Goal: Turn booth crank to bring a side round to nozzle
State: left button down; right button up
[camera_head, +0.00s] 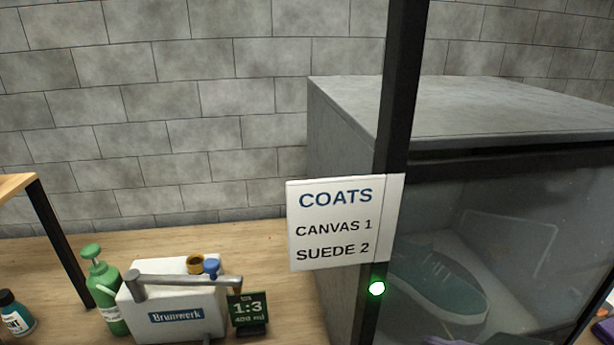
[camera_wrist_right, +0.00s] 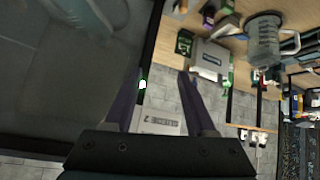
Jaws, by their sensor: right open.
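The grey booth (camera_head: 345,150) stands at the right in the head view, with a dark frame and a glass front. A teal sneaker (camera_head: 440,283) shows dimly through the glass. A green light (camera_head: 377,288) glows on the frame post, below a white coats sign (camera_head: 335,222). I cannot make out the crank or the nozzle in either view. My right gripper (camera_wrist_right: 160,78) is open and empty in the right wrist view, with the booth's dark glass (camera_wrist_right: 70,75) to its left and the green light (camera_wrist_right: 143,84) near its left finger. My left gripper is out of view.
A white Brunwerk canister (camera_head: 150,312) with a grey bar across it stands on the wooden bench (camera_head: 70,255). A clear jug (camera_wrist_right: 263,42) shows in the wrist view.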

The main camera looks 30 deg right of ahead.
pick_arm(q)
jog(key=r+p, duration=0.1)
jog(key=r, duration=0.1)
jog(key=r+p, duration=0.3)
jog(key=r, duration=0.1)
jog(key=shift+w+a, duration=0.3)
pick_arm(e)
jog(key=shift+m+g+h, duration=0.3)
jog(key=shift+g+h, duration=0.2)
jog(key=shift+g, duration=0.4)
jog(key=r, duration=0.1)
jog(key=s+r, duration=0.1)
jog(key=r, duration=0.1)
jog(key=s+r, duration=0.1)
jog(key=shift+s+d+r, duration=0.25)
jog(key=shift+r, duration=0.1)
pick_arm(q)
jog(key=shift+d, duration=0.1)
